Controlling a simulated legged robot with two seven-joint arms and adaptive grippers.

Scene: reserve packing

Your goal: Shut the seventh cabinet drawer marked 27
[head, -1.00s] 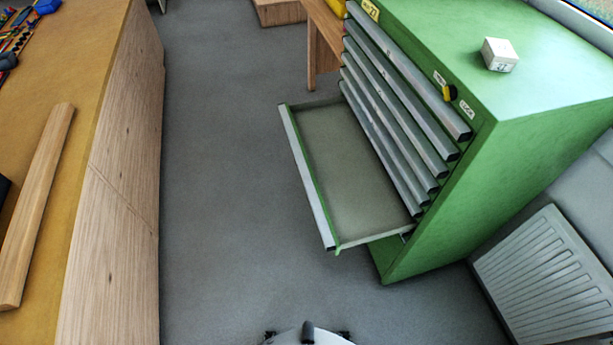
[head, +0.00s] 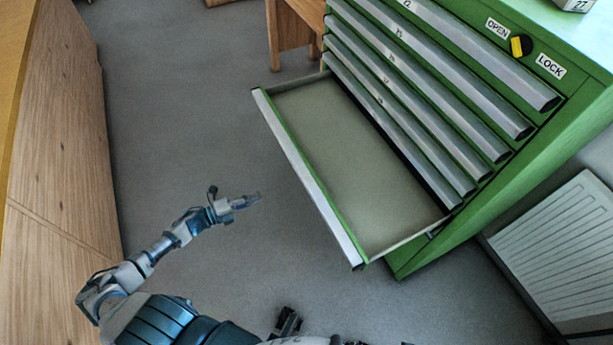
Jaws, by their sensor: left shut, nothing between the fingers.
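The green cabinet (head: 462,232) stands at the right with several grey-fronted drawers. One low drawer (head: 352,158) is pulled far out and is empty; its long grey front (head: 308,182) faces left. The drawers above it look shut.
A yellow and black knob (head: 521,46) sits between OPEN and LOCK labels on the cabinet. A white radiator (head: 565,250) is at the right. A wooden bench (head: 60,150) runs along the left. Grey floor (head: 190,110) is clear between bench and drawer.

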